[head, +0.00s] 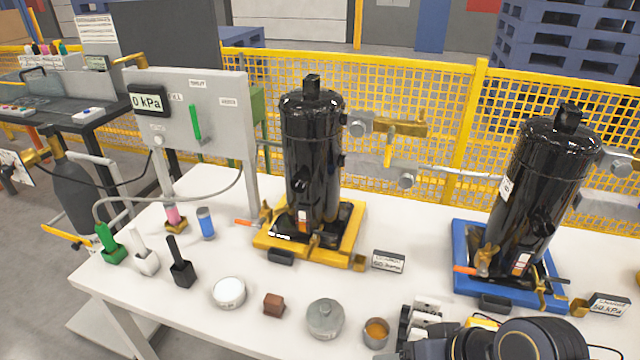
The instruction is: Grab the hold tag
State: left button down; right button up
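I cannot pick out a hold tag for certain. A white card with dark marks (14,170) shows at the far left edge, too small to read. Small labels with red marks sit low on the left black compressor (312,165) and the right black compressor (535,195). My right arm comes in at the bottom right, black with a yellow ring. Its gripper (424,322) appears to be over the table's front edge, beside a small metal cup (376,333); its fingers are not clear enough to tell open from shut. My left gripper is not in view.
The compressors stand on yellow (350,235) and blue (462,235) trays on a white table (215,262). Several bottles, a white round tin (229,292), a brown block (274,304) and a grey lidded pot (325,318) line the front. A gauge panel (225,115) stands behind left.

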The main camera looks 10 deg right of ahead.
aim_at(421, 304)
jog(key=l+z, duration=0.2)
jog(key=z, duration=0.15)
jog(key=l+z, duration=0.15)
jog(key=z, duration=0.2)
jog(key=l+z, duration=0.2)
jog(key=z, duration=0.15)
